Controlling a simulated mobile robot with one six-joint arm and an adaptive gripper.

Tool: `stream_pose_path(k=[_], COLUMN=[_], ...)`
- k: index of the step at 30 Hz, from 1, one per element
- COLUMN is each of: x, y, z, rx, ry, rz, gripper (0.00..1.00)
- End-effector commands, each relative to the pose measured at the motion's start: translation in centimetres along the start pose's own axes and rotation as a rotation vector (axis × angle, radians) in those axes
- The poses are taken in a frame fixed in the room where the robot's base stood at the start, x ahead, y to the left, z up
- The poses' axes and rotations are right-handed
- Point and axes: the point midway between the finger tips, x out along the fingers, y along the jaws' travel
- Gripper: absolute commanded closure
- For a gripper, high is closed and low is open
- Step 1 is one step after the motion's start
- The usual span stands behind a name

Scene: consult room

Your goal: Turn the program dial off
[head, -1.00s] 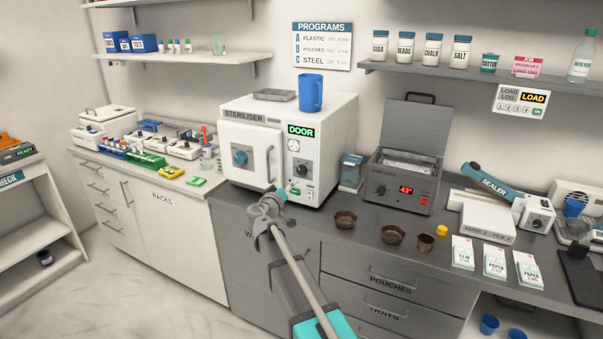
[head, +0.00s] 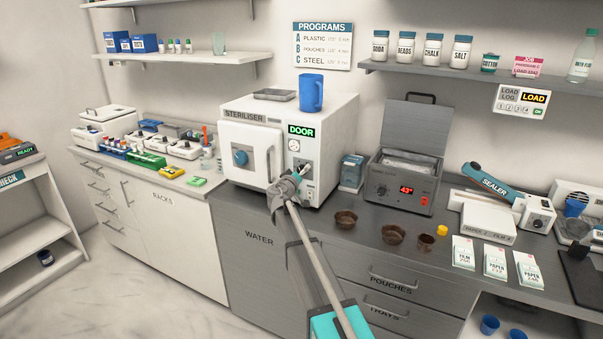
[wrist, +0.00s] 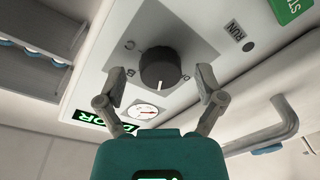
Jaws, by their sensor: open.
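The steriliser (head: 338,140) is a white box on the grey counter, its door closed. Its program dial (wrist: 160,68) is a dark round knob on a grey plate in the wrist view, with letters around it. The dial's white mark points toward the picture bottom, toward the gauge (wrist: 147,111). My gripper (head: 302,172) is at the steriliser's front panel and covers the dial in the head view. In the wrist view my gripper (wrist: 162,80) is open, one finger on each side of the dial. I cannot tell whether either finger touches it.
A lit green DOOR sign (head: 301,132) is above the gauge. The door handle (head: 269,160) stands out left of my gripper. A RUN label (wrist: 236,32) and green START label (wrist: 292,8) are near the dial. A blue jug (head: 311,93) stands on top.

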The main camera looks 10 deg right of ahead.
Motion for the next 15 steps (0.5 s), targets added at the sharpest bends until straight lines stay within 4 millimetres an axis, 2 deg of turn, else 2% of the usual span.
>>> stream_pose_path(k=[8,15], x=[0.07,0.07], y=[0.03,0.04], z=[0.03,0.04], rx=[0.0,0.0], ry=[0.0,-0.001], rz=[0.0,0.001], gripper=[0.13,0.55])
